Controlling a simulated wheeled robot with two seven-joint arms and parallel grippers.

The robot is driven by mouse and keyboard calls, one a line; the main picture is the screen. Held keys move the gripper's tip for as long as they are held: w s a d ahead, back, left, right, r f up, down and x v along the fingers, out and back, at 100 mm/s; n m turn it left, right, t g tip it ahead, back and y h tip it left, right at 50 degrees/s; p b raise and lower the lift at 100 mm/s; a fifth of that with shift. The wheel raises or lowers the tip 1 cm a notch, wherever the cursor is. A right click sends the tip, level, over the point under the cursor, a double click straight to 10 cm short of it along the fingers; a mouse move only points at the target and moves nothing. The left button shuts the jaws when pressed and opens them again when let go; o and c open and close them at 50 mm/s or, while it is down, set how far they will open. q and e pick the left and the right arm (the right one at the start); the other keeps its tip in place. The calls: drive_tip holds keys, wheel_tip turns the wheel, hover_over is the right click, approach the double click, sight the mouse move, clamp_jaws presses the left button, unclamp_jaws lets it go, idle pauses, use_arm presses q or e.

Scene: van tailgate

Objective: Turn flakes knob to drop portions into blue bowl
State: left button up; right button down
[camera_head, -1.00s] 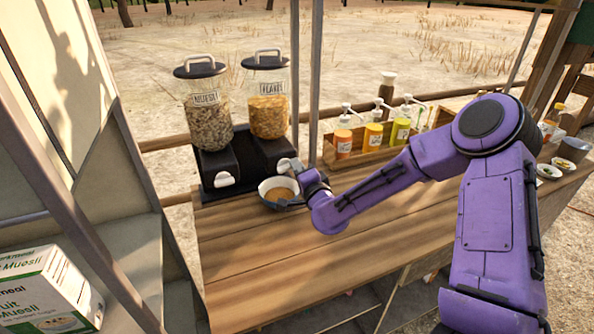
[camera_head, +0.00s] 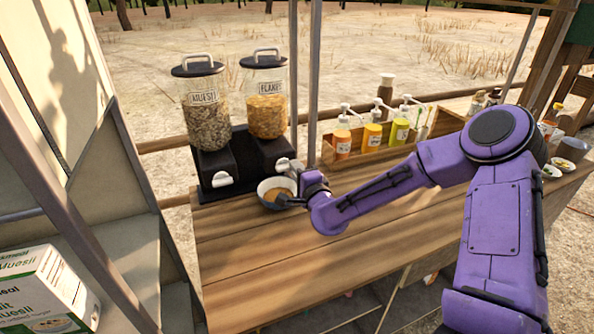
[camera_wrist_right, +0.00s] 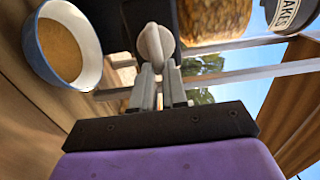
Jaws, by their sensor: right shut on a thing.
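The flakes dispenser (camera_head: 266,103) stands on the counter, its clear hopper holding orange flakes. Its pale knob (camera_wrist_right: 155,44) shows in the right wrist view, held between the fingertips of my right gripper (camera_wrist_right: 158,75). In the head view my right gripper (camera_head: 298,174) reaches the knob from the right, and the knob is partly hidden by it. The blue bowl (camera_head: 264,186), white inside, sits below the flakes outlet with a brown-orange layer in it; it also shows in the right wrist view (camera_wrist_right: 33,52). My left gripper is not in view.
The muesli dispenser (camera_head: 208,110) stands to the left, with its own white knob (camera_head: 222,179). A wooden rack (camera_head: 345,158) with several sauce pump bottles is behind my right arm. A metal post rises behind the flakes dispenser. The front counter (camera_head: 260,260) is clear.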

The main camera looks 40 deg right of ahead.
drive_tip(key=c, duration=1.2)
unclamp_jaws()
drive_tip(key=shift+o, duration=0.2)
drive_tip(key=shift+s, duration=0.1)
drive_tip(key=b+v, duration=0.1)
drive_tip(key=v, duration=0.9)
drive_tip(key=shift+s+b, duration=0.15)
drive_tip(key=shift+b, duration=0.15)
drive_tip(key=shift+a, duration=0.1)
